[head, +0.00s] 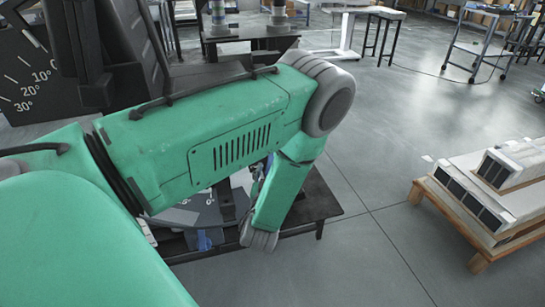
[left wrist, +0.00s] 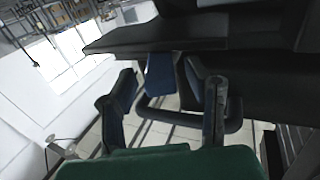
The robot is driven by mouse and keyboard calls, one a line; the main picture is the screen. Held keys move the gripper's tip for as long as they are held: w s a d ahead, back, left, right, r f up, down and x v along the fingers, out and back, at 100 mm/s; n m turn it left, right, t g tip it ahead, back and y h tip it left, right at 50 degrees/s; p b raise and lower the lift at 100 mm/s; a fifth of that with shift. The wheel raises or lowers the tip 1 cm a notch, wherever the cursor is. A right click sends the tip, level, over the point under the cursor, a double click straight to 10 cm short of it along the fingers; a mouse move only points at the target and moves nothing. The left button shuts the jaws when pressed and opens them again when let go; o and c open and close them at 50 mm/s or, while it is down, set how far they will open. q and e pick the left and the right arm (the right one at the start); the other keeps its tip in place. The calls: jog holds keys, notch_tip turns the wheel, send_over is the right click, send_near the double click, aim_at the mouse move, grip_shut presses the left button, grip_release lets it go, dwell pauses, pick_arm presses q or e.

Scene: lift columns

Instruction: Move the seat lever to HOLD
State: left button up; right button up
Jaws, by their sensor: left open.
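In the left wrist view my left gripper (left wrist: 165,100) is open, its two dark fingers standing well apart. A blue tab (left wrist: 160,75) shows between and beyond the fingertips, under the edge of a dark panel (left wrist: 150,38). I cannot tell whether this tab is the seat lever, or whether a finger touches it. A black bar (left wrist: 180,118) runs behind the fingers. In the head view my green arm covers much of the work area and hides the left gripper. A small blue piece (head: 204,240) shows below the arm. No HOLD marking is readable. My right gripper is not in view.
A black angle scale (head: 25,80) with white degree marks stands at the far left. A dark low table (head: 322,200) lies under my arm. A wooden pallet (head: 450,207) with white-and-black units stands at the right. The grey floor between is clear.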

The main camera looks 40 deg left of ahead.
pick_arm(q)
jog(key=v, duration=0.8)
dwell(0.6)
jog(key=s+d+f+m+g+h+p, duration=0.1)
jog(key=s+d+f+m+g+h, duration=0.2)
jog(key=s+d+f+g+h, duration=0.25)
jog(key=s+d+f+m+g+h, duration=0.35)
jog(key=s+f, duration=0.25)
jog(key=s, duration=0.2)
jog(key=s+d+m+g+h, duration=0.1)
jog(key=s+d+g+h, duration=0.1)
jog(key=s+g, duration=0.2)
jog(key=s, duration=0.3)
jog(key=shift+s+d+r+m+g, duration=0.25)
jog(key=shift+s+d+m+g, duration=0.05)
jog(key=shift+s+m, duration=0.1)
jog(key=shift+c, duration=1.1)
jog(key=shift+s+a, duration=0.1)
